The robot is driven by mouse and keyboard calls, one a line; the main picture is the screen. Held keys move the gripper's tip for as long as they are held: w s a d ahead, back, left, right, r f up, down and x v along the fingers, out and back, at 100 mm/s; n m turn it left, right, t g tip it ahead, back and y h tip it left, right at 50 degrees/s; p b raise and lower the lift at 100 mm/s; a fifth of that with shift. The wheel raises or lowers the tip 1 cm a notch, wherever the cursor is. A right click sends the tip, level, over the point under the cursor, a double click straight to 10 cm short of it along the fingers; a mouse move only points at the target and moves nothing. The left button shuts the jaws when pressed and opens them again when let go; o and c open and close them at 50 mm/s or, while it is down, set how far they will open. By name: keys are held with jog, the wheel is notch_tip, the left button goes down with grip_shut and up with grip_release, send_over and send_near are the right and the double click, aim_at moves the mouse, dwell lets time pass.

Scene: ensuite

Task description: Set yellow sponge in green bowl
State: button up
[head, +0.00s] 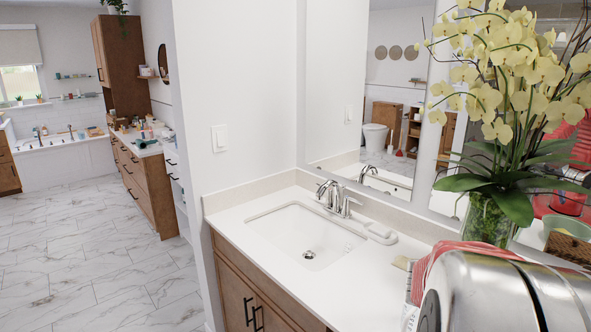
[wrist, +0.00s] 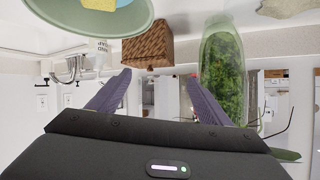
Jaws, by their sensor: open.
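The green bowl (wrist: 72,28) is at the upper left of the wrist view, cut off by the top edge. A yellow piece, likely the yellow sponge (wrist: 99,5), shows inside the bowl's rim and is also cut off. My gripper (wrist: 158,75) is open, with nothing between its two purple fingers. The bowl lies beyond the left fingertip and apart from it. In the head view, my arm hides the near right of the counter.
A woven brown box (wrist: 147,42) stands between bowl and glass vase (wrist: 222,75), just beyond my fingers. The vase (head: 485,220) holds tall yellow orchids near the mirror. The counter around the sink (head: 305,235) is mostly clear.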

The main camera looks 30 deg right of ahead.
jog(key=w+a+r+n+t, duration=0.3)
jog(key=w+a+t, duration=0.1)
jog(key=w, duration=0.4)
jog(key=w+a+r+n+t, duration=0.25)
jog(key=w+a+t, duration=0.2)
jog(key=w, duration=0.35)
jog(key=w+a+r+n+t+y, duration=0.1)
jog(key=w+a+n+t+y, duration=0.2)
jog(key=a, duration=0.5)
jog(key=w+a+r+n+t+y, duration=0.1)
jog(key=w+a+n+t+y, duration=0.15)
jog(key=w+a, duration=0.45)
jog(key=s+a+f+n+g+y, duration=0.1)
jog(key=s+a+n+y, duration=0.15)
jog(key=a, duration=0.65)
jog(key=s+a+f+n+y, duration=0.1)
jog(key=a+n+y, duration=0.3)
jog(key=a, duration=0.5)
jog(key=s+a+f+n+g, duration=0.2)
jog(key=s+a, duration=0.1)
jog(key=s, duration=0.3)
jog(key=s+a+f+n+g, duration=0.2)
jog(key=s+a+f+g, duration=0.1)
jog(key=s, duration=0.4)
jog(key=shift+s+a+y, duration=0.3)
jog(key=shift+a, duration=0.45)
